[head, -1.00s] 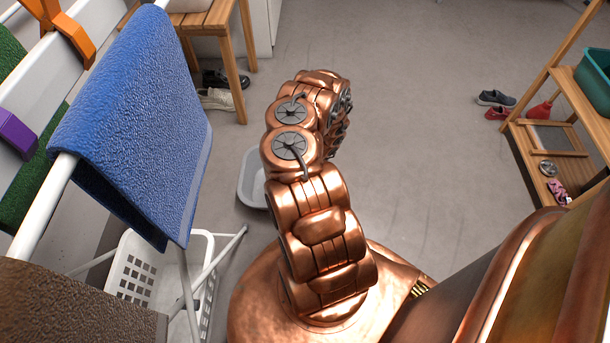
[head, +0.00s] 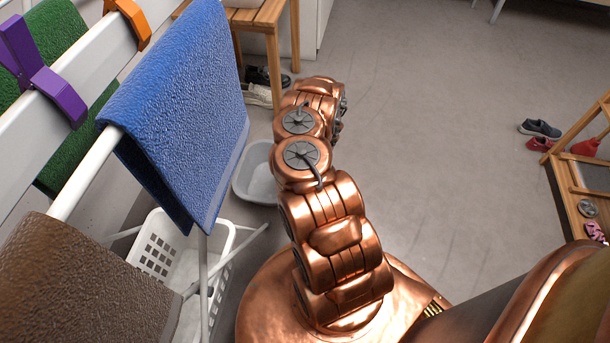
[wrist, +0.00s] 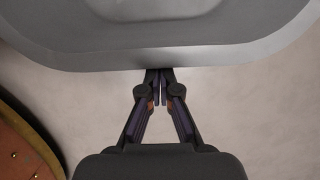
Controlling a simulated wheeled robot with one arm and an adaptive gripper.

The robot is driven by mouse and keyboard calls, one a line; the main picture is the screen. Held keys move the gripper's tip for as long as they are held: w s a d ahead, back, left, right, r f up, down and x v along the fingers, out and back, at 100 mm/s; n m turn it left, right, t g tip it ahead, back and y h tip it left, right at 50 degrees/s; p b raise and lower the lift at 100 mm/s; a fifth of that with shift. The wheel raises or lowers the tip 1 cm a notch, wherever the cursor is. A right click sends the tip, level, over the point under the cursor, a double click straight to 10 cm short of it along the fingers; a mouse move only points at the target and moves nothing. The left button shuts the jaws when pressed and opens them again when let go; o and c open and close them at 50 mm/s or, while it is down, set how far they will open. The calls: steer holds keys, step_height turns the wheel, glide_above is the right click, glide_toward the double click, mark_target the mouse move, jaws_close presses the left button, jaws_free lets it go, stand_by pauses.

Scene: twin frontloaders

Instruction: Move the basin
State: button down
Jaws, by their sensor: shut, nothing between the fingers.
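The basin (head: 256,176) is a light grey tub on the floor, left of my copper arm in the head view. My arm hides its right part. In the wrist view the basin's near wall and rim (wrist: 160,58) span the top of the picture. My gripper (wrist: 160,76) is shut and empty, with its fingertips at the near edge of the basin. I cannot tell whether the tips touch the rim. The gripper is hidden behind the arm in the head view.
A drying rack with a blue towel (head: 180,110) and a brown towel (head: 95,285) stands at left. A white laundry basket (head: 165,255) is below it. A wooden bench (head: 268,18) with shoes is behind the basin. A wooden shelf (head: 570,205) stands at right. Open floor lies between.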

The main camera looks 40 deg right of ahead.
steer(key=shift+s, duration=0.1)
steer(key=s+d+r+p, duration=0.3)
steer(key=s+r+p, duration=0.2)
steer(key=r, duration=0.4)
steer(key=shift+s+d+r, duration=0.25)
steer(key=shift+d+r, duration=0.05)
steer(key=shift+d, duration=0.1)
